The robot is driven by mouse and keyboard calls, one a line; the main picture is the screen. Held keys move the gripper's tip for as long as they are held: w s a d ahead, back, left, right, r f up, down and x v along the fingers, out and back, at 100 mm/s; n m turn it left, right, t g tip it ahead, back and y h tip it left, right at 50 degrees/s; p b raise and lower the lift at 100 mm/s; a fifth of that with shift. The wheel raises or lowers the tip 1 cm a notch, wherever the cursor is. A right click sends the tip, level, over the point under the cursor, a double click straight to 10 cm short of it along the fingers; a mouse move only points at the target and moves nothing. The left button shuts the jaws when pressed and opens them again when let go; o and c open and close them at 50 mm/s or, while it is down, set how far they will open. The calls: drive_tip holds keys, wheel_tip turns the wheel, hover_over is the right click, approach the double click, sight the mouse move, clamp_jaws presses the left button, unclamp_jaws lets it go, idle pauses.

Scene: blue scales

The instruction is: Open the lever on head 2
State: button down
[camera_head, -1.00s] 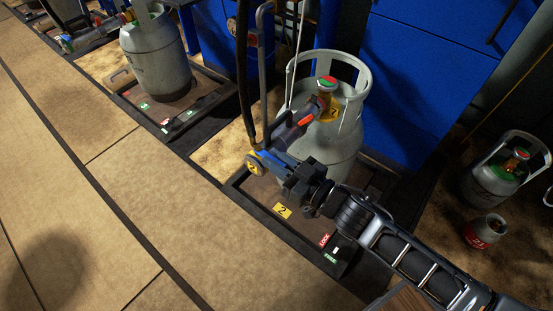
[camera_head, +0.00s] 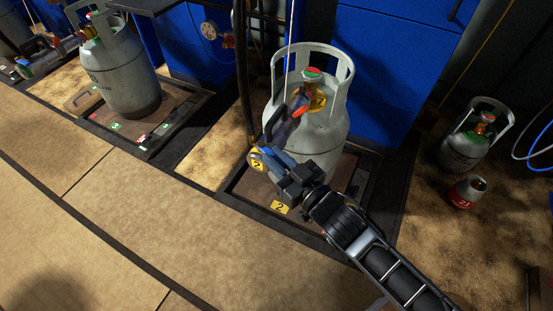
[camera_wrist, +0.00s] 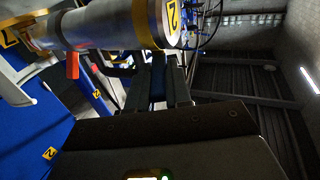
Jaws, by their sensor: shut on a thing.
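Filling head 2 (camera_head: 290,124) is a dark grey tube with an orange-red part, sitting at the top of the grey gas cylinder (camera_head: 322,130) on the scale. A yellow disc marked 2 (camera_head: 256,160) is at its near end. My gripper (camera_head: 284,166) is shut on the blue lever (camera_head: 276,155) beside that disc. In the wrist view the fingers (camera_wrist: 160,70) close just under the pale head body (camera_wrist: 110,24), with some blue between them. The red part (camera_wrist: 72,64) hangs at left there. The fingers partly hide the lever, so its exact angle is unclear.
The scale frame (camera_head: 240,200) carries a yellow 2 label (camera_head: 280,207). Another cylinder (camera_head: 122,75) stands on a scale at left. A small cylinder (camera_head: 465,145) and red-grey canister (camera_head: 467,192) stand at right. Blue cabinets (camera_head: 385,70) close off the back; tan floor is clear in front.

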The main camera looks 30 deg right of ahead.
drive_tip(key=c, duration=1)
unclamp_jaws()
drive_tip(key=shift+c, duration=0.2)
drive_tip(key=s+p, duration=0.1)
drive_tip(key=s, duration=0.6)
drive_tip(key=shift+s+d, duration=0.4)
